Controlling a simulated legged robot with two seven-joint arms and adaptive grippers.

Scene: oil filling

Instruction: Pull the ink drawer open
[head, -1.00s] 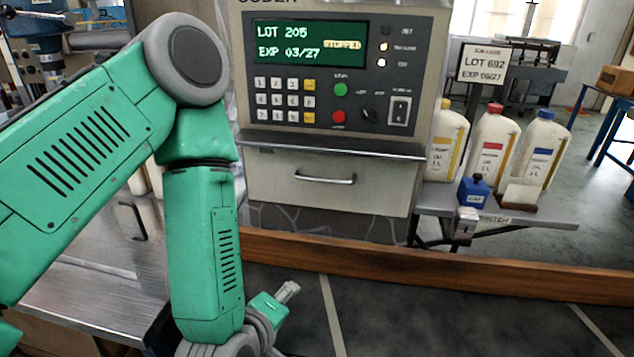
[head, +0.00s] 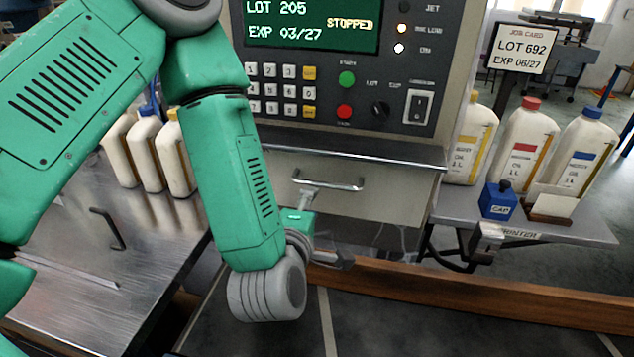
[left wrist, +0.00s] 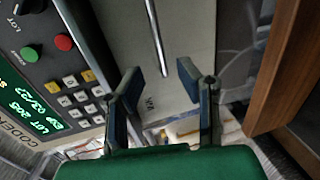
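The ink drawer (head: 375,200) is a pale front panel with a horizontal metal bar handle (head: 335,184), below the coder's control panel. The drawer looks shut. My left gripper (head: 328,228) is just below the handle in the head view, partly hidden behind my wrist. In the left wrist view, my left gripper (left wrist: 160,82) is open, its two fingers apart and nothing between them. The handle (left wrist: 155,35) runs ahead of the gap between the fingers, on the drawer face (left wrist: 188,35). I cannot tell any contact. My right gripper is in neither view.
The control panel (head: 345,85) with keys and knob overhangs the drawer. A wooden rail (head: 470,305) runs below it. A metal table (head: 70,245) with bottles stands left.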

